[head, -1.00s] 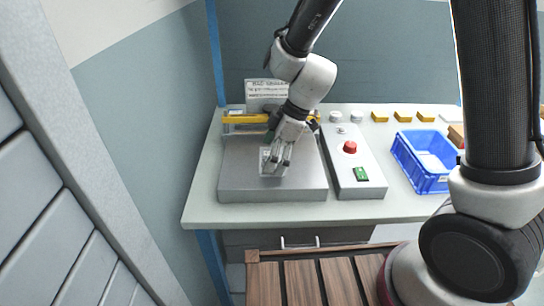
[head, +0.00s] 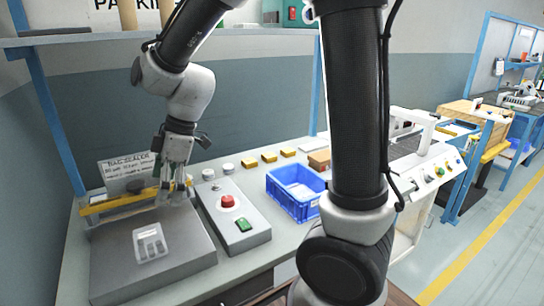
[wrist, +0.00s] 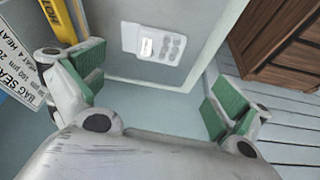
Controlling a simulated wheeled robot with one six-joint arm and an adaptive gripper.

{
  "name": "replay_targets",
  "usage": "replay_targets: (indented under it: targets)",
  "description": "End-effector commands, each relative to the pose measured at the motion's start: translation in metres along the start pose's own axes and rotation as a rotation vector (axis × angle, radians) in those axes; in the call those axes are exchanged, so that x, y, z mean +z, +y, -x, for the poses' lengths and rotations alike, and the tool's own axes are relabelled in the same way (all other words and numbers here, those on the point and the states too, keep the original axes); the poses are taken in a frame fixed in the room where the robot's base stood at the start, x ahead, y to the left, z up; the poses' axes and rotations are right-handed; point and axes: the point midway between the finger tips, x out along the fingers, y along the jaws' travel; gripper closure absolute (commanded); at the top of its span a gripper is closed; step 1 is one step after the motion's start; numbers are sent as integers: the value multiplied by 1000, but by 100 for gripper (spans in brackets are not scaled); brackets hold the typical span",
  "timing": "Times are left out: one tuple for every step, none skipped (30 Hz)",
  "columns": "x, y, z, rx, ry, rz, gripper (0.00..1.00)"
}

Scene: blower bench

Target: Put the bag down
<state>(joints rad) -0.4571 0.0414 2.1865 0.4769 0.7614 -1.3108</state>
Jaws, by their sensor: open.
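The bag (head: 151,243) is a small clear and whitish packet with several round shapes in it. It lies flat on the grey plate (head: 110,272) of the bag sealer. My gripper (head: 174,190) is open and empty, pointing down above the back part of the plate, behind the bag and apart from it. In the wrist view the bag (wrist: 155,44) lies beyond the spread green-padded fingers, and nothing is between them. The yellow sealing bar (head: 120,203) runs along the back of the plate.
A control box with a red button (head: 227,201) and a green switch stands right of the plate. Farther right is a blue bin (head: 296,208). Yellow blocks (head: 269,157) and pale round pieces line the back. A sign (head: 128,170) stands behind the sealer.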

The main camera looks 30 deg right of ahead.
Motion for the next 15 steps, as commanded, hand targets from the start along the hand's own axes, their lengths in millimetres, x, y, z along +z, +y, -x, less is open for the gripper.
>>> replay_targets:
  targets:
    - [14,-2,21,32,-2,-72,0]
    - [25,-4,35,53,-7,-131,0]
    - [42,-8,54,85,-14,-223,0]
    - [57,-13,69,112,-19,-299,0]
    - [72,-19,84,142,-24,-382,0]
    - [92,-28,103,183,-30,-493,0]
    - [107,-36,116,215,-33,-578,0]
    - [122,-44,127,247,-35,-662,0]
    - [140,-56,141,291,-35,-771,0]
    - [153,-65,149,322,-35,-849,0]
    - [165,-74,157,354,-33,-923,0]
    - [179,-85,166,394,-29,-1014,0]
    - [188,-93,171,420,-25,-1076,0]
    - [196,-100,175,445,-20,-1130,0]
    - [206,-108,179,474,-16,-1194,0]
